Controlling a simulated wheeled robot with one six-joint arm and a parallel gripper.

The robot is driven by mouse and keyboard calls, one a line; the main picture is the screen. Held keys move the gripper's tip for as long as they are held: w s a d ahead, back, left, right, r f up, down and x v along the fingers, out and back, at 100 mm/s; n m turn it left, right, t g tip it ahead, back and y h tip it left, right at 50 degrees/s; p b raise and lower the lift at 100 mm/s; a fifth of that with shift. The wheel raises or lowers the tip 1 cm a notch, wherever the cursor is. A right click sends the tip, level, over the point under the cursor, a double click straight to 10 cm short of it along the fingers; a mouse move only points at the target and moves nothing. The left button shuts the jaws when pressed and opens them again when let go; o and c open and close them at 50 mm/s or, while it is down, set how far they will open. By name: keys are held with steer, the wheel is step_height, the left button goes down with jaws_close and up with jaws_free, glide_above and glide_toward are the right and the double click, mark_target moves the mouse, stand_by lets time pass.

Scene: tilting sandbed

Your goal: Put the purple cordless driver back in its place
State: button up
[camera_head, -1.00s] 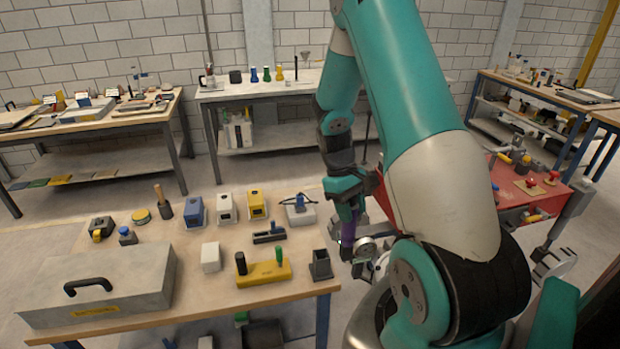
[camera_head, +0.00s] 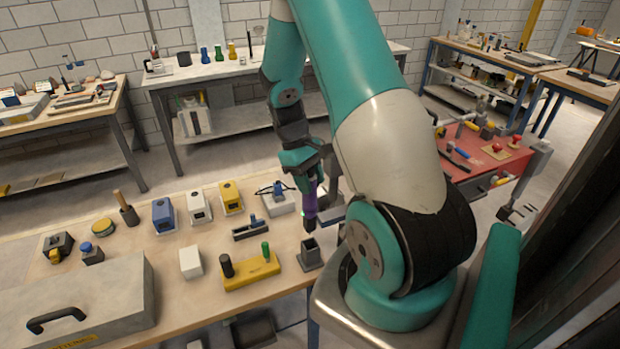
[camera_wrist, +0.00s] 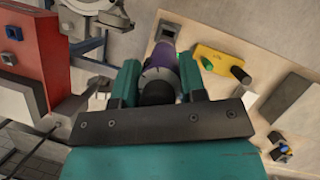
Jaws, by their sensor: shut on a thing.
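My gripper (camera_head: 311,178) is shut on the purple cordless driver (camera_head: 311,197), which hangs upright with its dark end down. It is over the right end of the wooden workbench (camera_head: 190,293), behind and above a small dark grey open-topped holder (camera_head: 311,255). In the wrist view the driver (camera_wrist: 187,70) sits between the two teal fingers (camera_wrist: 160,82). The holder (camera_wrist: 169,30) shows just beyond it there, apart from it and seemingly empty. The fingers hide part of the driver's body.
A yellow block (camera_head: 262,271) with a black and a green handle stands left of the holder. A red bench (camera_head: 470,165) stands at the right.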

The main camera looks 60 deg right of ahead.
steer(key=b, duration=0.3)
glide_above(311, 214)
steer(key=d, duration=0.1)
steer(key=shift+w+d+f, duration=0.1)
steer(key=shift+w+f, duration=0.15)
steer(key=shift+f, duration=0.85)
steer(key=shift+w+d+f, duration=0.1)
steer(key=shift+w+f, duration=0.1)
steer(key=shift+f, duration=0.85)
steer(key=shift+f+b, duration=2.15)
steer(key=shift+f, duration=1.6)
steer(key=o, duration=1.5)
steer(key=shift+o, duration=0.2)
steer(key=shift+r+p, duration=3.35)
steer(key=shift+r, duration=0.6)
steer(key=shift+a, duration=0.1)
